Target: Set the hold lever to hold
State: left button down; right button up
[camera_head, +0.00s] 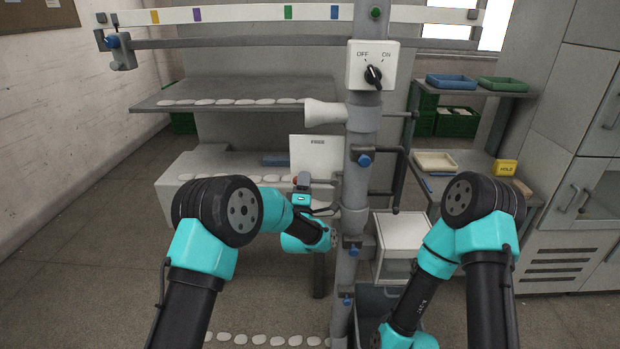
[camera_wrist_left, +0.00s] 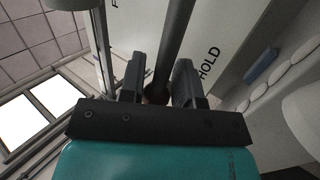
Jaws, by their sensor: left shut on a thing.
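In the left wrist view the plate (camera_wrist_left: 220,30) shows HOLD on the right and a cut-off letter at the upper left. The dark hold lever (camera_wrist_left: 175,35) runs between these markings, its rounded brownish end between my fingers. My left gripper (camera_wrist_left: 160,80) is shut on the lever; in the head view this gripper (camera_head: 302,184) is in front of the plate's lower part, hiding most of the lever. My right gripper is out of view.
The grey post (camera_head: 356,215) with blue-knobbed clamps stands just right of my left gripper. An OFF/ON switch box (camera_head: 372,66) is above. Shelves with several white pieces are behind. A side rack holds trays and a yellow HOLD block (camera_head: 505,168).

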pick_arm(q)
jog(key=shift+f+n, duration=0.2)
jog(key=shift+n, duration=0.1)
jog(key=c, duration=1.1)
grip_release()
